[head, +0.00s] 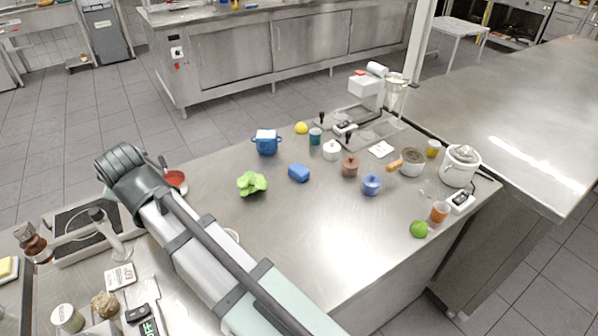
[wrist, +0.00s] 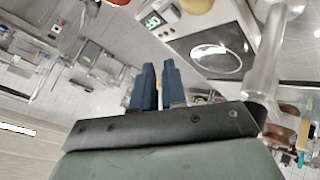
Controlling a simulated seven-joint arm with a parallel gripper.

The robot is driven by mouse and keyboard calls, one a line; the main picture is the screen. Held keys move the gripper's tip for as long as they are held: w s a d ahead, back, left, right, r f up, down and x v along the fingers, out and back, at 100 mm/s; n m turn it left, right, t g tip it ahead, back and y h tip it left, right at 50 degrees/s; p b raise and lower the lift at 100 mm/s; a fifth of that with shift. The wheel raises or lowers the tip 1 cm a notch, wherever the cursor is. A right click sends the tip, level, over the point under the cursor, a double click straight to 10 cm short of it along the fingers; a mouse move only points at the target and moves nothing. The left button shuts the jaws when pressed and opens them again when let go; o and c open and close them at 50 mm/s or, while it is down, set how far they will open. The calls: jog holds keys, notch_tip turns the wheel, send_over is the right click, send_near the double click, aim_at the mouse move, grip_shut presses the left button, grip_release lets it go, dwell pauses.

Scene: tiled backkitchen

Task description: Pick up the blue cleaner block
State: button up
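The blue cleaner block (head: 299,173) lies on the steel worktop (head: 290,240), right of a green lettuce-like item (head: 251,183) and below a blue pot. Nothing holds it. I do not see it in the wrist view. My gripper (wrist: 158,66) shows in the wrist view with its two dark blue fingers close together and nothing visible between them. In the head view my arm reaches to the left of the block, and the fingers cannot be made out there.
Around the block stand a blue pot (head: 266,142), a teal cup (head: 315,136), a white lidded jar (head: 331,150), a brown jar (head: 349,166) and a blue jar (head: 371,184). A hotplate (head: 84,222) is at left. The worktop's middle front is clear.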

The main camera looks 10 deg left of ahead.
jog(key=o, duration=1.1)
